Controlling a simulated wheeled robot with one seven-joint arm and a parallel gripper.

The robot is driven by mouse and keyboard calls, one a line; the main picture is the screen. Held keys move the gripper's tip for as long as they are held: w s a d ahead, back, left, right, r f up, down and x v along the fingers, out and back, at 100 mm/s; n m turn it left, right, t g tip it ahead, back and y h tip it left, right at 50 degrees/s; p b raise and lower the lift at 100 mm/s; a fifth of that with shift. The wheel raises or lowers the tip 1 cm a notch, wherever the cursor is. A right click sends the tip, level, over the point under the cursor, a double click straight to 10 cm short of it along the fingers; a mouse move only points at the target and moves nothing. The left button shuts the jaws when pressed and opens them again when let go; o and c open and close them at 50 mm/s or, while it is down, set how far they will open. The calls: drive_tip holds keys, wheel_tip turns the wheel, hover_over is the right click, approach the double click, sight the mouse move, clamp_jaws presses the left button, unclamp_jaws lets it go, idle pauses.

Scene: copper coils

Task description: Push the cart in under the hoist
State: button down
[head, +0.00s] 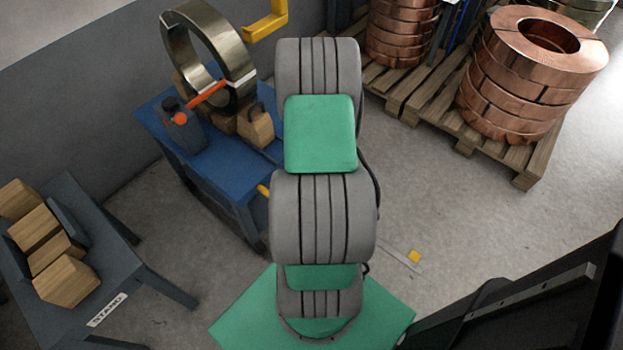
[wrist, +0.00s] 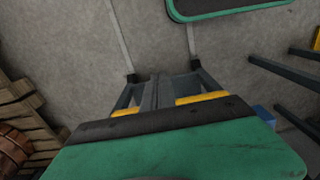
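The blue cart (head: 230,190) stands left of my arm in the head view, carrying an upright steel ring coil (head: 212,55) held by wooden blocks (head: 256,128). A bit of yellow, seemingly its push handle (head: 263,190), shows beside my arm. The wrist view shows a yellow bar (wrist: 202,98) and a blue cart corner (wrist: 262,114). My gripper (wrist: 157,90) is over the middle of the bar; whether its fingers are closed on it is unclear. In the head view my arm hides my gripper. A yellow hoist hook (head: 268,22) hangs behind the coil.
A dark stand (head: 150,280) with wooden blocks is at the left. Pallets (head: 465,142) with copper coils (head: 530,75) are at the right. A dark structure (head: 540,310) fills the lower right corner. Pale strips (wrist: 117,35) run along the floor. Floor right of my arm is mostly clear.

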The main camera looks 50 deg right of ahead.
wheel_tip(320, 180, up, 8)
drive_tip(key=p, duration=0.5)
drive_tip(key=shift+f, duration=0.25)
